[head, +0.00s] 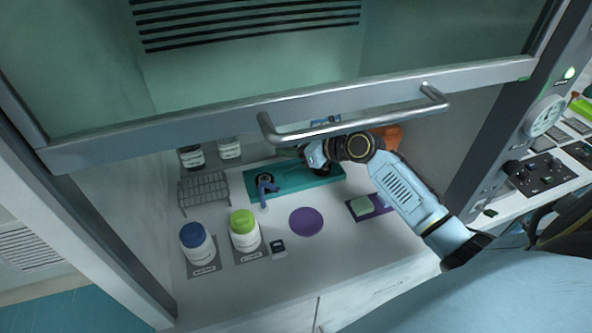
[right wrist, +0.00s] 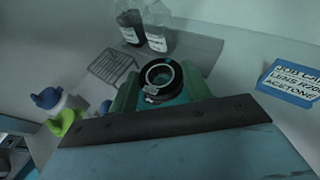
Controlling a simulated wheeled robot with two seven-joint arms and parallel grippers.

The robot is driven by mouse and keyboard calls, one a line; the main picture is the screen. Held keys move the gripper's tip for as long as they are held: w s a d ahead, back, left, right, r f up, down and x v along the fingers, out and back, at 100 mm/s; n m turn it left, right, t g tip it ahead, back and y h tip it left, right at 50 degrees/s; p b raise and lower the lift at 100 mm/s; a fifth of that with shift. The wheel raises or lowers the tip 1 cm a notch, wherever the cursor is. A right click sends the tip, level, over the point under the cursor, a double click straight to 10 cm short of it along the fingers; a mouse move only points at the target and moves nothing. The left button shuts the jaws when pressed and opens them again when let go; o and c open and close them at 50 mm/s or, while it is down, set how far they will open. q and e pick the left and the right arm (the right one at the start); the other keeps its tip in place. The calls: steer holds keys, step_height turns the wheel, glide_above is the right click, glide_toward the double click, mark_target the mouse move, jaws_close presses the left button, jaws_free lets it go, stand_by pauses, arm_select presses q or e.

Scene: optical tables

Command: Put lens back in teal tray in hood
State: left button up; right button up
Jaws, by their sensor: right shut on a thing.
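The lens, a dark round ring mount with clear glass (right wrist: 162,75), sits between the fingers of my right gripper (right wrist: 163,92), which is shut on it. In the head view my right gripper (head: 312,163) is inside the hood, over the back right part of the teal tray (head: 292,187); the lens is hard to make out there. I cannot tell whether the lens touches the tray. A dark ring with a blue handle-like piece (head: 263,186) lies at the tray's left end. My left gripper is not in view.
A wire rack (head: 204,190) stands left of the tray. Blue-capped (head: 198,245) and green-capped (head: 244,232) bottles stand in front. A purple disc (head: 306,222) and a green block (head: 362,206) lie nearby. The raised sash handle (head: 355,127) crosses above my right arm.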

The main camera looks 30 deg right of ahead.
step_height(320, 180, down, 2)
steer(key=w+d+m+h, duration=0.1)
steer(key=d, duration=0.1)
steer(key=b, duration=0.2)
glide_above(298, 179)
step_height(298, 179, down, 6)
steer(key=shift+f, duration=0.25)
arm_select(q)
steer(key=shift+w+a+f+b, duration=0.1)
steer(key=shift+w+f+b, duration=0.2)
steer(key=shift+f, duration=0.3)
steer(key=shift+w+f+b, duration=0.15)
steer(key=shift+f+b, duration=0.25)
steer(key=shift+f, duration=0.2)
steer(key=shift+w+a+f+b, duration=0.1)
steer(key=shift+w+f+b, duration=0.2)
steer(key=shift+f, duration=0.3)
arm_select(e)
steer(key=shift+f, duration=1.95)
